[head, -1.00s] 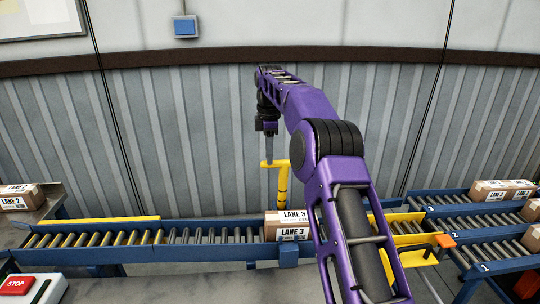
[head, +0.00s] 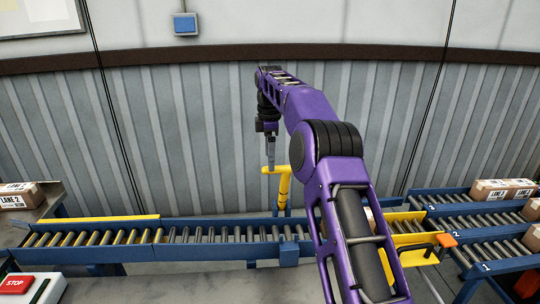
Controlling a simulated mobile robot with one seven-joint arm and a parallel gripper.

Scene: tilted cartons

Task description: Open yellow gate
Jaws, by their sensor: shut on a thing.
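A yellow post with a bent top bar (head: 283,188) stands at the back edge of the roller conveyor, left of my purple arm. I take it to be part of the yellow gate. My gripper (head: 271,168) points down and is shut on the left end of the top bar. The fingertips are small, so the exact hold is hard to see. A carton (head: 371,219) on the conveyor is mostly hidden behind my arm.
The roller conveyor (head: 200,254) runs across to several blue lanes at right. Yellow plates (head: 412,240) and an orange block (head: 446,241) stand before them. Cartons (head: 503,190) sit at right, a LANE 2 carton (head: 20,197) at left. A red STOP button (head: 17,285) is front left.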

